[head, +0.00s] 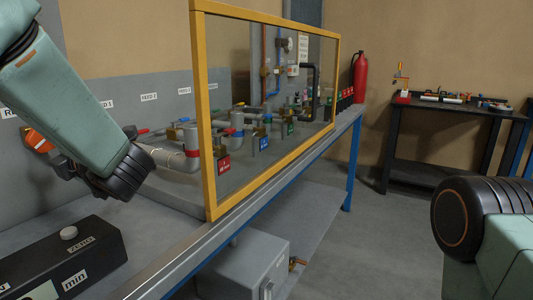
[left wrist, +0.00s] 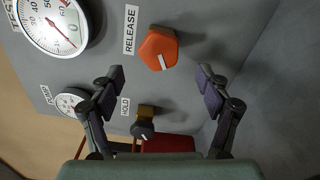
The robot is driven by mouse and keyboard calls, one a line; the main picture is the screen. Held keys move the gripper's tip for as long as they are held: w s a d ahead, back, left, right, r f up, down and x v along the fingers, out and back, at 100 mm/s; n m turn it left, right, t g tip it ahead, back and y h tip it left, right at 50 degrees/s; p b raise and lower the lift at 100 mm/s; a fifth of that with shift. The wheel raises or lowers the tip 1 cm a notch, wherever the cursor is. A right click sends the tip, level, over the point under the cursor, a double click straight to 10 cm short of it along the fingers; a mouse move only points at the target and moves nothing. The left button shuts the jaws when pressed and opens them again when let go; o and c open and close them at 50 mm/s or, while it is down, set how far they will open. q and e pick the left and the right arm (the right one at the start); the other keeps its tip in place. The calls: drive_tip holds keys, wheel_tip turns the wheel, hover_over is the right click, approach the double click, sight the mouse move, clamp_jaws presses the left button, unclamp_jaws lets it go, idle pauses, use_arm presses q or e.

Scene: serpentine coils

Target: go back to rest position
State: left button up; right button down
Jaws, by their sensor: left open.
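My left arm comes in from the left in the head view, and its gripper is mostly hidden behind the arm there. In the left wrist view my left gripper (left wrist: 160,74) is open and empty, its two dark fingers well apart. An orange knob (left wrist: 158,48) labelled RELEASE is on the grey panel (left wrist: 240,25) ahead of the fingertips, apart from both fingers. An orange knob (head: 38,140) also shows beside my left arm in the head view. My right gripper is not in view; only part of my right arm shows at the lower right.
A yellow-framed clear screen (head: 210,120) stands on the bench in front of pipes and valves. A black box (head: 65,255) sits at the lower left. Gauges (left wrist: 55,22) are on the panel. A dark table (head: 445,150) stands at the back right, with open floor before it.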

sight(47, 152)
use_arm(q)
drive_tip(key=x, duration=0.7)
drive_tip(key=shift+w+a, duration=0.1)
drive_tip(key=shift+a, duration=0.3)
drive_tip(key=shift+d+r+m+p, duration=0.15)
drive_tip(key=shift+m+p, duration=0.15)
drive_tip(key=shift+p, duration=0.3)
drive_tip(key=m+p, duration=0.2)
drive_tip(key=shift+d+r+p, duration=0.1)
drive_tip(key=shift+p, duration=0.25)
drive_tip(key=shift+m+p, duration=1)
drive_tip(key=shift+p, duration=0.05)
drive_tip(key=m+p, duration=0.3)
drive_tip(key=shift+m, duration=0.3)
drive_tip(key=m+p, duration=0.4)
drive_tip(key=m, duration=0.1)
drive_tip(key=m+p, duration=0.1)
drive_tip(key=m, duration=0.2)
drive_tip(key=shift+p, duration=0.3)
